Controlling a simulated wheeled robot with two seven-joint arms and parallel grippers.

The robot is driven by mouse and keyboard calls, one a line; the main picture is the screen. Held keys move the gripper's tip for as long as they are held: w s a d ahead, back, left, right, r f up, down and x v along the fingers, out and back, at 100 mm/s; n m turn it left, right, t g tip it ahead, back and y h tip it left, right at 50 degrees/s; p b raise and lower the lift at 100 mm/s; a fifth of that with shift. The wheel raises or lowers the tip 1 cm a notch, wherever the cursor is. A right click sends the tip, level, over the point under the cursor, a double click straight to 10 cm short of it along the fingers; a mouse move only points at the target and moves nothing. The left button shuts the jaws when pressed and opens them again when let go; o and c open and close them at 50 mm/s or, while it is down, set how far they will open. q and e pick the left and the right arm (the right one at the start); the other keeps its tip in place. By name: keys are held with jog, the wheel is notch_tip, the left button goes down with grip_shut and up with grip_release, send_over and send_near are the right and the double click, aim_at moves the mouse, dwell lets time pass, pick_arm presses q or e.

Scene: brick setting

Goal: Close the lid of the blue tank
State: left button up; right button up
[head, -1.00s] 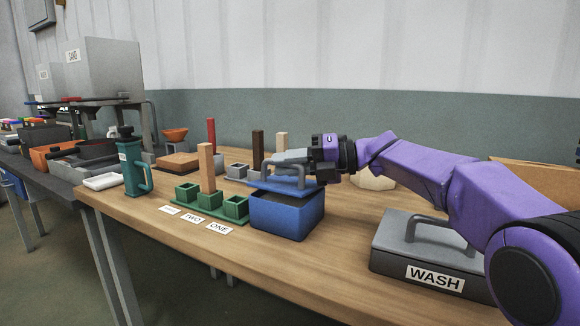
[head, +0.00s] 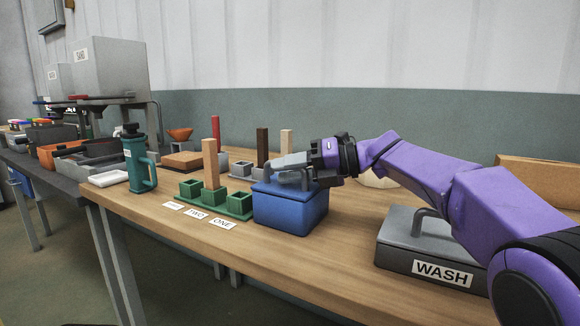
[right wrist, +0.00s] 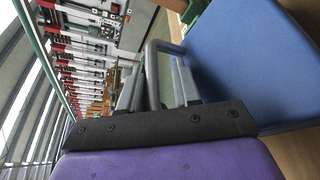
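The blue tank (head: 290,212) stands on the wooden table at its front edge. Its blue lid (head: 283,190) lies flat on the tank's top, with no clear gap along the front. The lid also fills the right side of the right wrist view (right wrist: 245,65). A grey loop handle (right wrist: 153,70) rises from the lid. My right gripper (head: 288,162) is at the handle, just above the lid. In the right wrist view its fingers stand apart on either side of the handle, with a gap showing between them. My left gripper is not in view.
A green block holder (head: 215,203) and a teal bottle (head: 137,165) stand left of the tank. A grey box marked WASH (head: 400,255) is at the right, under my arm. Bare tabletop lies between tank and box.

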jog(key=shift+s+r, duration=0.1)
jog(key=shift+s, duration=0.05)
jog(key=shift+d+r, duration=0.15)
jog(key=v, duration=1)
jog(key=shift+d, duration=0.1)
